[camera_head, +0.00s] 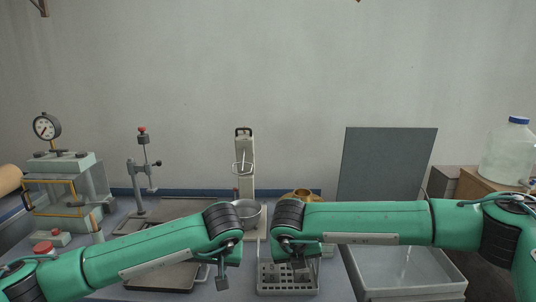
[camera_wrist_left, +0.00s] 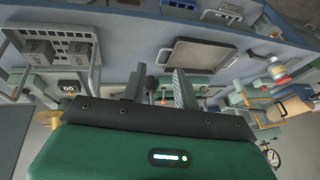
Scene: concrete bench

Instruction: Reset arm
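My left arm (camera_head: 150,252) comes in from the left in the head view and reaches to the middle of the bench. Its gripper (camera_head: 222,278) points down over the bench front, beside a dark tray. In the left wrist view the two fingers of my left gripper (camera_wrist_left: 158,84) stand apart with nothing held between them. My right arm (camera_head: 370,217) comes in from the right and lies almost level. Its gripper (camera_head: 299,258) hangs above the grey perforated rack, partly hidden by the wrist, and its opening does not show clearly. The two wrists are close but apart.
A dark tray (camera_head: 160,277) lies left. A gauge press (camera_head: 68,185) stands far left.

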